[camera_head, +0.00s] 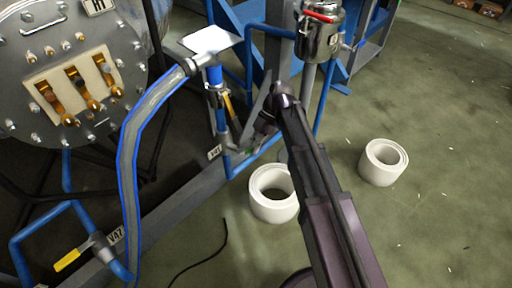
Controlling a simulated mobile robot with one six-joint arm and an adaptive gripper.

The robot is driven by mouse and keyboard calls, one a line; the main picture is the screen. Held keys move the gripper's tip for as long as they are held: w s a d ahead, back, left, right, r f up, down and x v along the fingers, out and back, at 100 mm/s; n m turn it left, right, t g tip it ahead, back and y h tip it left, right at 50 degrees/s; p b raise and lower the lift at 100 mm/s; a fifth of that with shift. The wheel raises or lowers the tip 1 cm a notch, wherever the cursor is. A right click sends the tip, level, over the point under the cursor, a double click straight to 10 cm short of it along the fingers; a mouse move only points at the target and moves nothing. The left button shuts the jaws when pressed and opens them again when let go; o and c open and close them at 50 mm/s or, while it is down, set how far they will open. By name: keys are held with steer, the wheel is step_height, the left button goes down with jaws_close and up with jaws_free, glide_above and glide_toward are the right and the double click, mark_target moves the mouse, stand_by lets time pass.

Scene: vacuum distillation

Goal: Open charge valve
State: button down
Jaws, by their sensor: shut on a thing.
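My arm reaches up from the bottom right and bends down at the wrist. My gripper (246,147) is small in the view, partly hidden by its own wrist, at the low blue pipework beside a tag (215,152) that seems to read V-21. It is shut on a valve handle there; the handle is mostly hidden, and its angle cannot be told. A yellow lever (229,106) stands nearly upright on the blue vertical pipe just above. Another valve with a yellow handle (68,260) is at the lower left, by a second tag (116,235). Which one is the charge valve is not readable.
A grey hose with blue edges (130,160) arches down in front of a bolted round vessel (100,50). A metal canister (319,38) stands behind my arm. Two white rolls (273,207) (383,162) lie on the green floor. The floor at right is mostly clear.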

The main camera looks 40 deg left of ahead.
steer(key=c, duration=0.7)
jaws_free()
steer(key=shift+s, duration=0.1)
steer(key=shift+c, duration=0.8)
steer(key=shift+r, duration=0.15)
jaws_close()
steer(key=shift+w+d+r+m+p, duration=0.2)
steer(key=shift+r+m+p, duration=0.35)
steer(key=shift+p, duration=0.3)
steer(key=w+d+r+m+t+y+p, duration=0.1)
steer(key=w+r+m+t+p, duration=0.1)
steer(key=r+m+p, duration=0.4)
steer(key=w+d+r+m+t+y+p, duration=0.2)
steer(key=w+r+m+t+p, duration=0.1)
steer(key=r+m+p, duration=0.4)
steer(key=m+p, duration=0.2)
steer(key=m, duration=0.1)
steer(key=shift+d, duration=0.2)
steer(key=shift+w+f, duration=0.1)
